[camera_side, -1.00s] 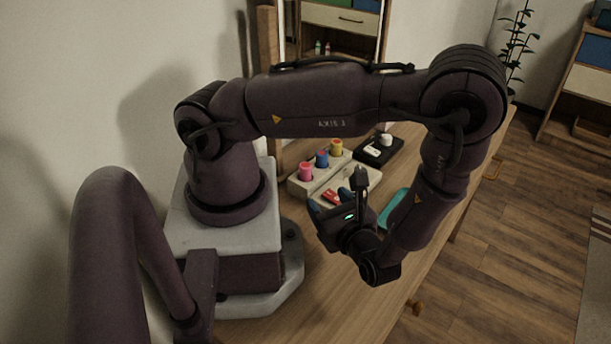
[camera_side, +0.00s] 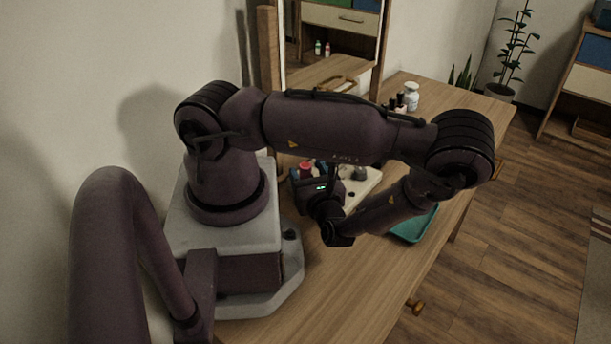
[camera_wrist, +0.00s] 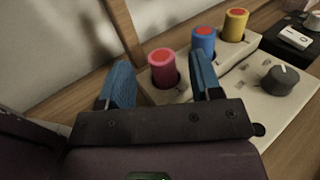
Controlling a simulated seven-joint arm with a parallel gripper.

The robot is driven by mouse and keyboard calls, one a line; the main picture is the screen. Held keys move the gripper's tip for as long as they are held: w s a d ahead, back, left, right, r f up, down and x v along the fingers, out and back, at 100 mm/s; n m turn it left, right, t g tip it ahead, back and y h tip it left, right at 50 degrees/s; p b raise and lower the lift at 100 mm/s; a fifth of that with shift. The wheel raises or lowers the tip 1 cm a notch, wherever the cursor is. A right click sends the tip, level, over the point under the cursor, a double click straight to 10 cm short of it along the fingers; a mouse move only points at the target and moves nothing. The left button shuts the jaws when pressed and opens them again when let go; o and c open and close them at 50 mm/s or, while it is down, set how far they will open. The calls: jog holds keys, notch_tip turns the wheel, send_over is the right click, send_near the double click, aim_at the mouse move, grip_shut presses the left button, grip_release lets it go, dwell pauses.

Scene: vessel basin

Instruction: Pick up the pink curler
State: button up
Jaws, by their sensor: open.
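The pink curler (camera_wrist: 162,70) stands upright in the holder (camera_wrist: 290,108), a cream block with sockets and a dark grey knob. In the wrist view the curler shows between and just beyond my two blue fingers. My gripper (camera_wrist: 161,62) is open and empty, pointing at the curler; whether the fingertips flank it in depth is hard to tell. A blue curler (camera_wrist: 203,40) and a yellow curler (camera_wrist: 236,24) stand beyond it in the same holder. In the side view the pink curler (camera_side: 306,169) is partly hidden by my wrist.
The blue curler is close beside my right finger. A black box (camera_wrist: 289,42) with a white switch adjoins the holder. A teal tray (camera_side: 414,228) lies right of my forearm. Bottles (camera_side: 411,98) stand farther back. A mirror frame (camera_side: 268,60) rises behind the holder. The front table area is clear.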

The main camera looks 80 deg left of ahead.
aim_at(308, 170)
jog(key=shift+s+a, duration=0.15)
jog(key=shift+a, duration=0.6)
jog(key=shift+s+a, duration=0.1)
jog(key=shift+a, duration=0.65)
jog(key=c, duration=1)
